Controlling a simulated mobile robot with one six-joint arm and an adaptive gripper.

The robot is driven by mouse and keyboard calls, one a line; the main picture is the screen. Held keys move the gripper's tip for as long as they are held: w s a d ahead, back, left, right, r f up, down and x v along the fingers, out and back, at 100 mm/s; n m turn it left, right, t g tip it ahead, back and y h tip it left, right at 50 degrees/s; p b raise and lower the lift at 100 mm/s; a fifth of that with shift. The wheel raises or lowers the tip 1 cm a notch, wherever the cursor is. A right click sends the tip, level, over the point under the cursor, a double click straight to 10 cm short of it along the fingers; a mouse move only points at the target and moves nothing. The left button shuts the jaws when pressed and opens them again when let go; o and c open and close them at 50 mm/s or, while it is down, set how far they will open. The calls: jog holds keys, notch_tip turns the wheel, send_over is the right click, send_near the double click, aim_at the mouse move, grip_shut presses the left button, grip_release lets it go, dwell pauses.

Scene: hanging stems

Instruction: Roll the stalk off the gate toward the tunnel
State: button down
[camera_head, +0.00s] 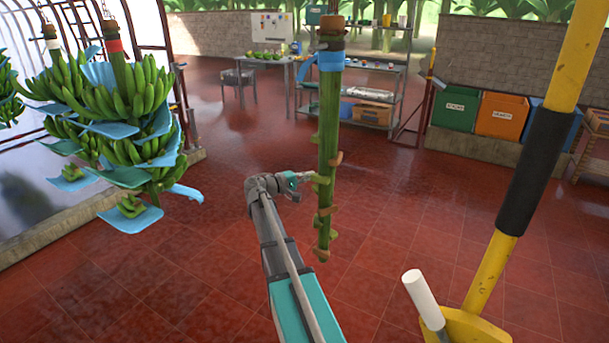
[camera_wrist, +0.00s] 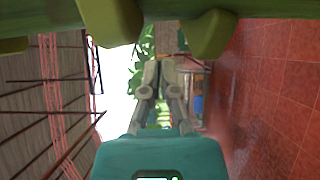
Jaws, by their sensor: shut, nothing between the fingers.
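The stalk (camera_head: 328,130) is a long green stem with its bunches cut off, hanging upright in the middle of the head view. A blue band is near its top and cut stubs run down its lower part. It also crosses the top of the wrist view, where a green stub (camera_wrist: 213,38) hangs close to the camera. My gripper (camera_head: 297,197) is just left of the stalk's lower half; I cannot tell whether it touches. Its fingers are together and empty in the wrist view (camera_wrist: 165,65).
Green banana bunches (camera_head: 150,85) with blue sheets hang at the left by an arched frame. A yellow bar (camera_head: 564,60) with a black sleeve slants at the right. Behind stand a shelf rack (camera_head: 378,112) and coloured bins (camera_head: 500,114). The red tiled floor is mostly clear.

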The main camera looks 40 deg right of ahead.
aim_at(323, 180)
jog(key=shift+s, duration=0.2)
jog(key=s, duration=0.1)
jog(key=s+d, duration=0.1)
jog(key=s, duration=0.1)
jog(key=s+d, duration=0.1)
jog(key=shift+s, duration=0.35)
jog(key=shift+w, duration=0.15)
jog(key=w+a, duration=0.5)
jog(key=a, duration=0.5)
jog(key=shift+w, duration=0.2)
dwell(0.4)
jog(key=shift+a+f, duration=0.1)
jog(key=shift+f, duration=0.05)
